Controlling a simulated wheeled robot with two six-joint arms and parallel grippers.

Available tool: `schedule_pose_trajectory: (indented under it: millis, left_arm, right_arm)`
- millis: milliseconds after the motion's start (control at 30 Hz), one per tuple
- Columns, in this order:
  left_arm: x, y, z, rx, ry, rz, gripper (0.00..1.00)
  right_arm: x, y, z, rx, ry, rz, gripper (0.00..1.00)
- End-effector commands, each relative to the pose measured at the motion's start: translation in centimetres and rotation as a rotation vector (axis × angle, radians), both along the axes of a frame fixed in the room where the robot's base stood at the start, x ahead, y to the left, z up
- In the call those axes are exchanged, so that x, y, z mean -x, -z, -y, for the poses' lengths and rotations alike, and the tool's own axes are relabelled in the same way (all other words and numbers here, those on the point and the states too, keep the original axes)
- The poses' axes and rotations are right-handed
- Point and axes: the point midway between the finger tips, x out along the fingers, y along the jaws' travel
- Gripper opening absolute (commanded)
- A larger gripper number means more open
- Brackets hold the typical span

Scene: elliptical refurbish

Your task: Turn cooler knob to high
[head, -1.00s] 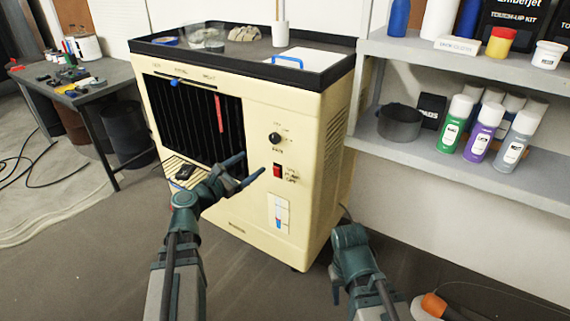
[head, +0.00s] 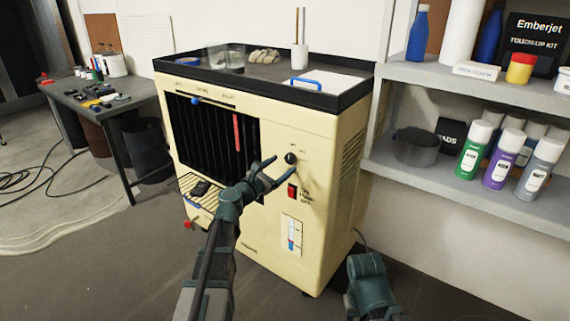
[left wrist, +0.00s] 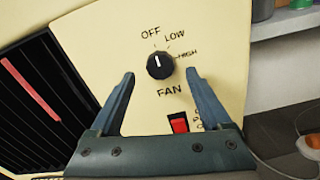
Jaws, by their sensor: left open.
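The cream cooler (head: 315,220) stands in front of me. Its black fan knob (head: 290,158) is on the front panel, right of the dark grille. In the left wrist view the knob (left wrist: 160,65) has OFF, LOW and HIGH marks around it and FAN below; its white line points up, near OFF. My left gripper (head: 276,170) is open and empty, its fingers reaching toward the knob. In the left wrist view the left gripper's (left wrist: 160,80) fingertips lie either side of the knob; contact cannot be told. My right arm shows at the bottom, but its fingers are not visible.
A red switch (head: 292,191) sits just below the knob, with a level gauge (head: 292,235) lower down. A grey shelf (head: 450,180) with spray cans stands close on the right. A cluttered workbench (head: 120,98) is at the left.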

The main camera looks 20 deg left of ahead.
Motion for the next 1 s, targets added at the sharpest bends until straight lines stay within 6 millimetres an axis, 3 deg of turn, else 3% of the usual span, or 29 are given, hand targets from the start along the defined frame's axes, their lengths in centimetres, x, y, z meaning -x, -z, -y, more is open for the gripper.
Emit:
schedule_pose_trajectory:
  millis: [200,567,667,1000]
  left_arm:
    - [-2.0,0.0,0.7,0.000,0.000,0.000,0.81]
    - [-2.2,0.0,0.8,0.000,0.000,0.000,0.81]
    - [-2.2,0.0,0.8,0.000,0.000,0.000,0.67]
    - [-2.2,0.0,0.8,0.000,0.000,0.000,0.06]
  right_arm:
    - [0.0,0.0,0.0,0.000,0.000,0.000,0.50]
    - [0.0,0.0,0.0,0.000,0.000,0.000,0.50]
    - [0.0,0.0,0.0,0.000,0.000,0.000,0.50]
    - [0.0,0.0,0.0,0.000,0.000,0.000,0.50]
